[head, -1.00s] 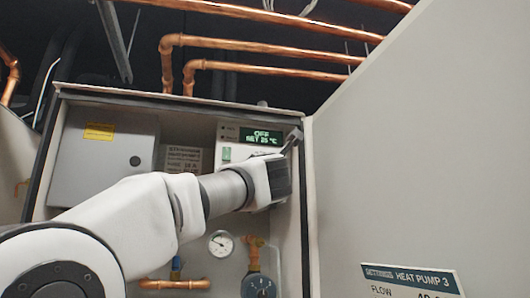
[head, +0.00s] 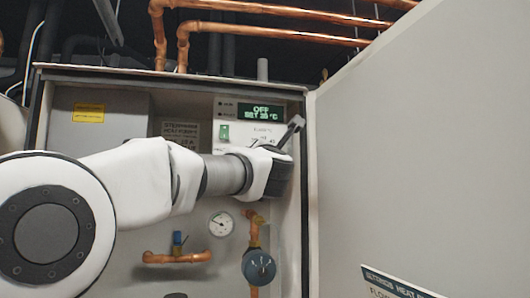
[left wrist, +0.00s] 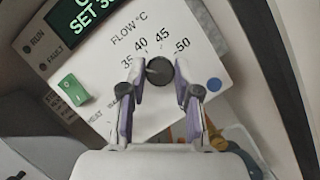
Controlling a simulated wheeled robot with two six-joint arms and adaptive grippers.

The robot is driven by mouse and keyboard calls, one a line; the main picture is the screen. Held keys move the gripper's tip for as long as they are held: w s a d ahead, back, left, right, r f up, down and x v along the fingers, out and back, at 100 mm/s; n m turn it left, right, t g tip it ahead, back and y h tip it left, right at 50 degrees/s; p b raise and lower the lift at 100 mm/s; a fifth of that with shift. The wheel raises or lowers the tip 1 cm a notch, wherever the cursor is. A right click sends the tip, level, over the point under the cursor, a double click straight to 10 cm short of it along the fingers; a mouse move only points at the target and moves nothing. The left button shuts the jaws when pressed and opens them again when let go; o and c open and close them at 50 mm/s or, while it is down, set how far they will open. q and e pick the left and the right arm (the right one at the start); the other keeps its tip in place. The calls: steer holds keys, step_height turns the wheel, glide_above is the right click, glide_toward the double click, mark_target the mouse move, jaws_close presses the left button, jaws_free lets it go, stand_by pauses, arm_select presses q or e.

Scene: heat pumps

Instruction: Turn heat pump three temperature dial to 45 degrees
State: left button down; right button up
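The temperature dial (left wrist: 159,70) is a small dark round knob on a white control panel (left wrist: 205,45), under a "FLOW °C" scale with marks from 35 to 50. Its pointer direction is hard to make out. My left gripper (left wrist: 160,68) is open, with one finger on each side of the dial; I cannot tell whether they touch it. In the head view my left gripper (head: 293,130) is at the panel's right side and hides the dial. The green display (head: 261,112) reads OFF and a SET value that looks like 35 °C. My right gripper is not in view.
A green switch (left wrist: 72,89) and a blue round spot (left wrist: 214,84) flank the dial. The open cabinet door (head: 420,150) labelled for a heat pump stands close on the right. A gauge (head: 221,224) and copper pipes (head: 178,257) are below.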

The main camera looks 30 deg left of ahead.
arm_select(q)
steer(key=shift+f+m, duration=0.15)
steer(key=shift+m, duration=0.25)
steer(key=shift+r+m+g+h+p, duration=0.15)
steer(key=shift+m+g+h+p, duration=0.6)
steer(key=shift+m, duration=1.8)
steer(key=shift+r+m+g+h+p, duration=0.15)
steer(key=shift+m+g+h+p, duration=0.55)
steer(key=shift+m, duration=1.8)
steer(key=shift+r+m+g+h+p, duration=0.15)
steer(key=shift+m+g+h+p, duration=0.55)
steer(key=shift+m, duration=1.85)
steer(key=shift+f+p, duration=0.1)
steer(key=shift+p, duration=0.2)
steer(key=c, duration=0.8)
jaws_free()
steer(key=shift+s, duration=0.1)
